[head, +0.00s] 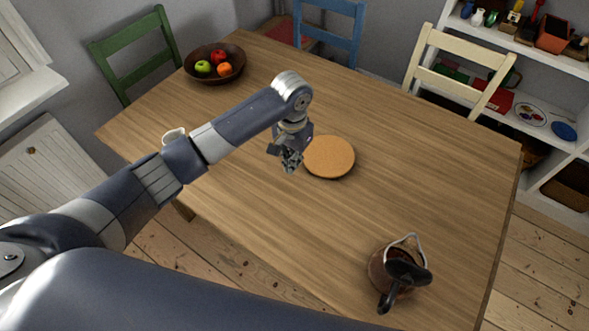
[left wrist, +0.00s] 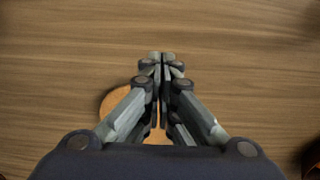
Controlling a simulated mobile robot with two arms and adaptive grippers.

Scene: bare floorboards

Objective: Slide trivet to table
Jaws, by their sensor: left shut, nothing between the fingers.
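The trivet (head: 330,157) is a round, flat, orange-brown disc lying on the wooden table (head: 440,170), near its middle. My left gripper (head: 290,163) is shut and empty, just left of the trivet in the head view. In the left wrist view the closed fingers (left wrist: 160,60) are over the table, and part of the trivet (left wrist: 115,100) shows below and behind them, mostly hidden by the gripper. I cannot tell whether the fingertips touch the table or the trivet. My right gripper is not in view.
A dark fruit bowl (head: 190,73) stands at the table's far left. A white cup (head: 174,135) is partly hidden behind my left arm. A brown kettle-like pot (head: 385,272) stands near the front right. Chairs and shelves (head: 530,95) are beyond the table.

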